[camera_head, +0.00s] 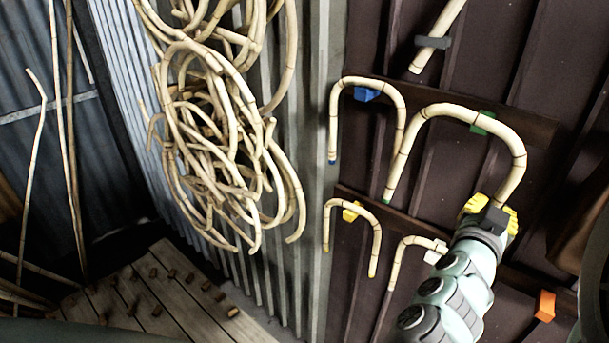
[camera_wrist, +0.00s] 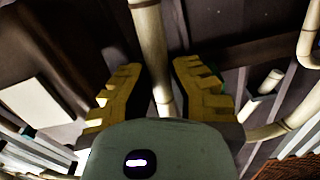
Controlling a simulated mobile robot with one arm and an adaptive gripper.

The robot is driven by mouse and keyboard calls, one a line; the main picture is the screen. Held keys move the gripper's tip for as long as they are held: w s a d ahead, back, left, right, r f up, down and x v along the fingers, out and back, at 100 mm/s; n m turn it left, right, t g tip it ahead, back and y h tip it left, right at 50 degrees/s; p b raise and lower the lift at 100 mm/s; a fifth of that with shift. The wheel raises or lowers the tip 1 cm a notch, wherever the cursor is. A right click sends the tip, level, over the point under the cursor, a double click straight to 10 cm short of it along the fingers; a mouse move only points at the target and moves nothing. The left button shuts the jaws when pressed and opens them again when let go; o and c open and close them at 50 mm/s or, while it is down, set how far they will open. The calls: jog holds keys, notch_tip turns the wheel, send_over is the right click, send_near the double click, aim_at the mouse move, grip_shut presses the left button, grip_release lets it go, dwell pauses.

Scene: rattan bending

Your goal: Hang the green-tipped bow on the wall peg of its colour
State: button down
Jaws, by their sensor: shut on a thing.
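The green-tipped bow (camera_head: 440,108) is a pale rattan arch in front of the dark wall. Its green end (camera_head: 387,199) hangs at the lower left, and its other leg runs down to my gripper (camera_head: 489,211). My gripper's yellow jaws are shut on that leg. The green peg (camera_head: 482,122) is at the upper right of the arch, partly overlapped by the cane. I cannot tell whether the bow rests on it or is in front of it. In the wrist view, a cane (camera_wrist: 152,50) runs between the yellow jaws (camera_wrist: 160,92).
A blue-tipped bow (camera_head: 397,96) hangs by the blue peg (camera_head: 367,95). A yellow-tipped bow (camera_head: 375,238) is at the yellow peg (camera_head: 351,212). Another bow (camera_head: 398,262) is at the white peg (camera_head: 436,252). The orange peg (camera_head: 545,306) is bare. Tangled rattan (camera_head: 215,130) hangs left.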

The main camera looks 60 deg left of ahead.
jog(key=f+b+x, duration=0.1)
jog(key=b+x, duration=0.4)
jog(key=x, duration=0.5)
jog(key=shift+f+b, duration=0.3)
jog(key=shift+b, duration=0.1)
dwell(0.3)
jog(key=shift+w+d, duration=0.1)
dwell(0.4)
jog(key=c, duration=1)
grip_release()
jog(key=shift+v, duration=3.8)
